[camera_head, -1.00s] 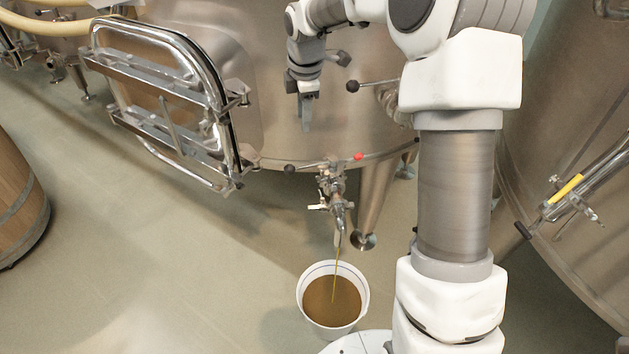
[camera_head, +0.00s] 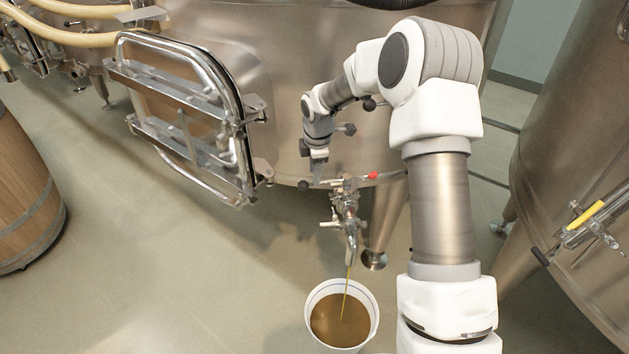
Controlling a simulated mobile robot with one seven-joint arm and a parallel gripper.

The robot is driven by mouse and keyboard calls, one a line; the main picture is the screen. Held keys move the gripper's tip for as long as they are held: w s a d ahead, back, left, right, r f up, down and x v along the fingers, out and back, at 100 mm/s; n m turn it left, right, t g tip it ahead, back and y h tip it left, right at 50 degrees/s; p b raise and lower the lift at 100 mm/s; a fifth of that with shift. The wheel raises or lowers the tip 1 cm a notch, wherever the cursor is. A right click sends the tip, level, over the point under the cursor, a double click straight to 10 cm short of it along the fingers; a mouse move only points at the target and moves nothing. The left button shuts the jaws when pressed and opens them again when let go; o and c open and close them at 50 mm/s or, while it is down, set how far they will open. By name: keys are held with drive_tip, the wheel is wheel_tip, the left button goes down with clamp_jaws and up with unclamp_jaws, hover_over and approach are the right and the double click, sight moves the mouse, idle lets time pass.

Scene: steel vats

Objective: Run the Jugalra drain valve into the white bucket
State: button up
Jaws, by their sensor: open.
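The steel drain valve (camera_head: 346,208) sticks out from the lower front of the middle vat (camera_head: 290,110). A lever with a black knob (camera_head: 303,185) shows at its upper left, and a red knob (camera_head: 372,175) at its upper right. A thin yellowish-brown stream (camera_head: 347,283) runs from the spout into the white bucket (camera_head: 328,289) on the floor. Brown liquid (camera_head: 341,322) stands high in the bucket, below the rim. My gripper (camera_head: 317,176) is open, pointing down beside the lever at the valve's upper left. I cannot tell whether it touches the lever.
A framed steel hatch door (camera_head: 190,125) stands out from the vat left of my gripper. A wooden barrel (camera_head: 25,200) is at the far left. Another vat (camera_head: 575,150) with a yellow-marked gauge (camera_head: 586,214) stands right. The floor left of the bucket is clear.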

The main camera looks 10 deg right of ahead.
drive_tip(key=shift+w+f, duration=0.15)
drive_tip(key=shift+f, duration=0.6)
drive_tip(key=shift+w+f, duration=0.15)
drive_tip(key=shift+f, duration=0.6)
drive_tip(key=shift+c, duration=0.2)
clamp_jaws()
